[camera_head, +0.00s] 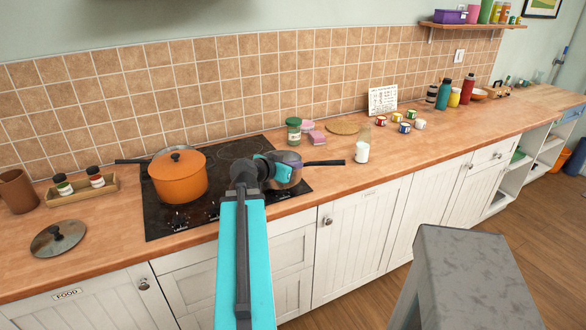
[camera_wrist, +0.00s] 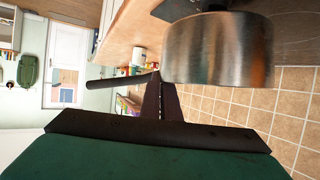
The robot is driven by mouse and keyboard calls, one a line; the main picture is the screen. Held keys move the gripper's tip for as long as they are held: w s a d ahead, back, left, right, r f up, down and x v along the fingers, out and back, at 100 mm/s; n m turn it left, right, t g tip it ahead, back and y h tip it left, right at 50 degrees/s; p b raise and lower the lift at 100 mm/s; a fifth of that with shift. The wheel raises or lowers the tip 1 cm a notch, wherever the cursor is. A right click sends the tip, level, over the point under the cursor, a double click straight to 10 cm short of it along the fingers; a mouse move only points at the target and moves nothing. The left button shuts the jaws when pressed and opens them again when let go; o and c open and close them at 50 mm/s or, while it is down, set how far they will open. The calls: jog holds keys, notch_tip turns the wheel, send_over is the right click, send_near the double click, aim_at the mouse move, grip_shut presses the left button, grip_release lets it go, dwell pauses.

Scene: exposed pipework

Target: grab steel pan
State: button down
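The steel pan (camera_head: 291,170) sits on the right part of the black hob, its dark handle (camera_head: 326,162) pointing right. My gripper (camera_head: 268,167) is at the pan's near left side in the head view and covers part of it. In the wrist view the pan's brushed metal wall (camera_wrist: 220,50) fills the upper right and its handle (camera_wrist: 115,80) runs left. The dark fingers of my gripper (camera_wrist: 158,82) reach up to where the handle meets the pan. They look close together; whether they hold the handle or are merely beside it is unclear.
A green-lidded jar (camera_head: 293,131) and pink items (camera_head: 316,137) are behind the pan. A milk bottle (camera_head: 362,150) stands to the right. A loose lid (camera_head: 58,238) lies at left.

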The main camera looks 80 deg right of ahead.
jog(key=shift+s+a+r+b, duration=0.15)
jog(key=shift+s+a+b, duration=0.55)
jog(key=shift+b, duration=1.45)
jog(key=shift+d, duration=0.15)
